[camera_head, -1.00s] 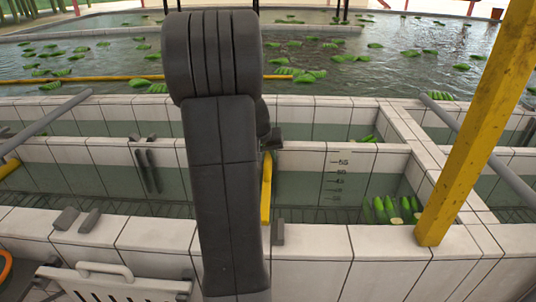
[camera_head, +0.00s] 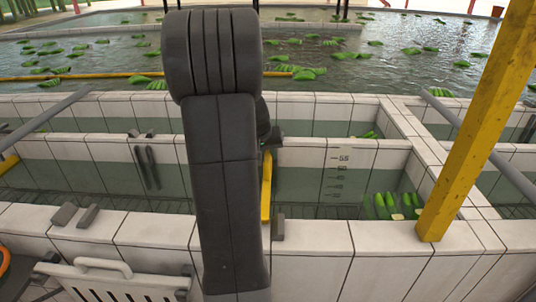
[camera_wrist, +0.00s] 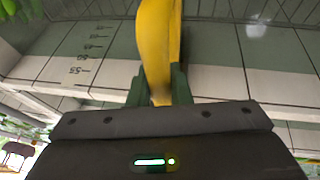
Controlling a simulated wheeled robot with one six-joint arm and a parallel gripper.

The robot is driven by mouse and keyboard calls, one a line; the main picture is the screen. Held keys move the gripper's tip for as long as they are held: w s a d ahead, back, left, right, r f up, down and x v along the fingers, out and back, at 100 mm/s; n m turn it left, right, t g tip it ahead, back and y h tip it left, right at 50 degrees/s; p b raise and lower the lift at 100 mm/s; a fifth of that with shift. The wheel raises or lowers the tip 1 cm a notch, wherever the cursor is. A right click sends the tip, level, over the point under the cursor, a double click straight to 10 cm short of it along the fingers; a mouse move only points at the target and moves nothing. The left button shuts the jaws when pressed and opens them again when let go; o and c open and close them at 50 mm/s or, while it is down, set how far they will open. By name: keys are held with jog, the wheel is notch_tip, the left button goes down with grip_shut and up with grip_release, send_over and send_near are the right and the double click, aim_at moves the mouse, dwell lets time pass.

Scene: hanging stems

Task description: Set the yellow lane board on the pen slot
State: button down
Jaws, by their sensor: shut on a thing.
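The yellow lane board (camera_head: 266,187) stands on edge across the pen channel, just right of my arm in the head view. Its near end is at the inner edge of the near wall, beside a dark grey bracket (camera_head: 278,228). Another dark bracket (camera_head: 276,138) shows by its far end. These brackets look like the pen slot; my arm hides their left side, so I cannot tell whether the board is seated. In the wrist view my gripper (camera_wrist: 160,92) is shut on the yellow board (camera_wrist: 156,45), which extends away between the fingers.
A similar slot, with wall brackets (camera_head: 75,215) and dark guides (camera_head: 147,167), lies to the left. A yellow post (camera_head: 478,120) rises at the right. Green bananas (camera_head: 388,206) float in the channel's right end. A white slatted seat or crate (camera_head: 110,280) stands front left.

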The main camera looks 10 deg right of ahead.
jog(key=shift+f, duration=0.25)
grip_release()
dwell(0.5)
jog(key=p+v, duration=0.4)
jog(key=v, duration=0.6)
dwell(0.9)
jog(key=shift+f, duration=0.15)
jog(key=b+x, duration=0.3)
jog(key=x, duration=0.4)
jog(key=shift+w+d+f, duration=0.1)
jog(key=shift+f, duration=0.05)
dwell(0.4)
